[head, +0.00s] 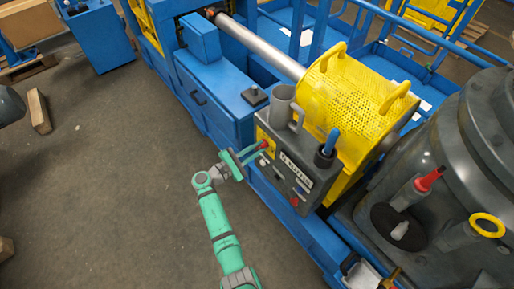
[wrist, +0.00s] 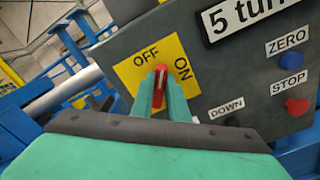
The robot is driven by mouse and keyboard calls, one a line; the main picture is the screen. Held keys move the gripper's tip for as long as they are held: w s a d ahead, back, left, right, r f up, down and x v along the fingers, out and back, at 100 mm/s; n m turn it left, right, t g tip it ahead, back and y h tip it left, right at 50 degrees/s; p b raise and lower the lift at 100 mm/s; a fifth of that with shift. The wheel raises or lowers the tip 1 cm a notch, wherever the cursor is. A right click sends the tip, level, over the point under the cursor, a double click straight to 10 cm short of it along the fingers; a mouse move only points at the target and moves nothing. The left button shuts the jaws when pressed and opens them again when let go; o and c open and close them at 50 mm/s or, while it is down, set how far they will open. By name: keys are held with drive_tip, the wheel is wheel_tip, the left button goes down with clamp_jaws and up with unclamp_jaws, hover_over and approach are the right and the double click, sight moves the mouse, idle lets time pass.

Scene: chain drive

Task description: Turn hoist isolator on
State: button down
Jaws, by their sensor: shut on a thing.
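The hoist isolator is a red rotary handle (wrist: 160,84) on a yellow plate (wrist: 129,72) marked OFF and ON. The plate is on the dark grey control panel (wrist: 232,78). In the wrist view the handle points up the picture, at the gap between the OFF and ON words. My gripper (wrist: 160,92) has its two green fingers shut on the handle, one on each side. In the head view my gripper (head: 259,151) reaches the panel's left end, and the red handle (head: 265,145) shows at the fingertips.
A red button (wrist: 297,106) sits below the STOP label, right of my fingers. A DOWN label is close to the right finger. A grey mug (head: 281,104) and a dark cup with blue tools (head: 325,155) stand above the panel, before the yellow perforated guard (head: 345,105).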

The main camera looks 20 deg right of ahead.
drive_tip(key=m, duration=0.7)
drive_tip(key=f+m, duration=0.1)
drive_tip(key=m, duration=0.2)
drive_tip(key=shift+s+d+m, duration=0.15)
drive_tip(key=shift+s+m, duration=0.1)
drive_tip(key=shift+m, duration=0.05)
idle(0.4)
drive_tip(key=c, duration=1.7)
unclamp_jaws()
drive_tip(key=v, duration=1)
drive_tip(key=shift+s+a, duration=0.15)
drive_tip(key=shift+a, duration=0.25)
